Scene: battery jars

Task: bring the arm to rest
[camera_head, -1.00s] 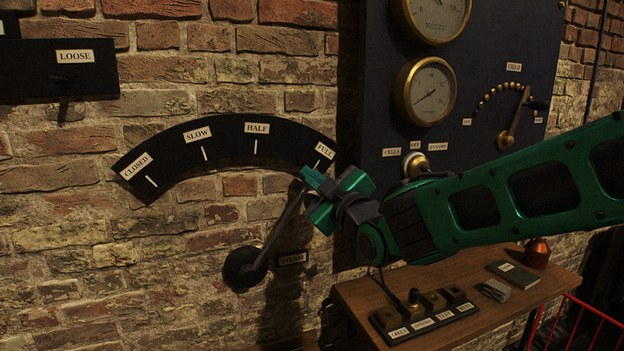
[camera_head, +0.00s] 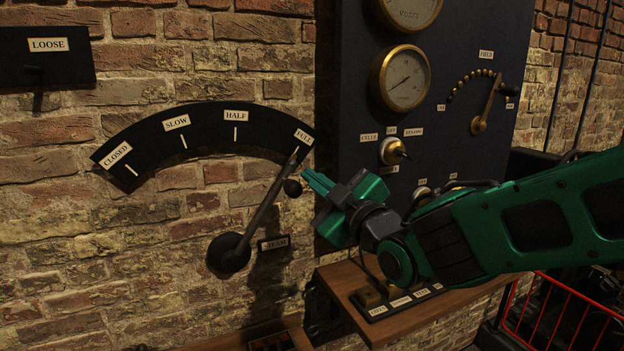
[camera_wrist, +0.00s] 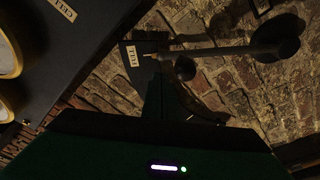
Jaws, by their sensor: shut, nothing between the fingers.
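My gripper (camera_head: 311,178) is green and shut, with nothing between its fingers. In the head view its tips are just right of the black knob (camera_head: 293,188) of the steam lever (camera_head: 263,215); I cannot tell whether they touch. The lever's upper end is at the FULL mark of the black arc plate (camera_head: 208,116). The plate also reads CLOSED, SLOW and HALF. In the wrist view the knob (camera_wrist: 185,68) and the lever (camera_wrist: 222,50) show ahead of the gripper, with the FULL label beyond. My green arm reaches in from the right.
A red rail (camera_head: 560,310) stands at lower right. A LOOSE box (camera_head: 45,70) is at upper left.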

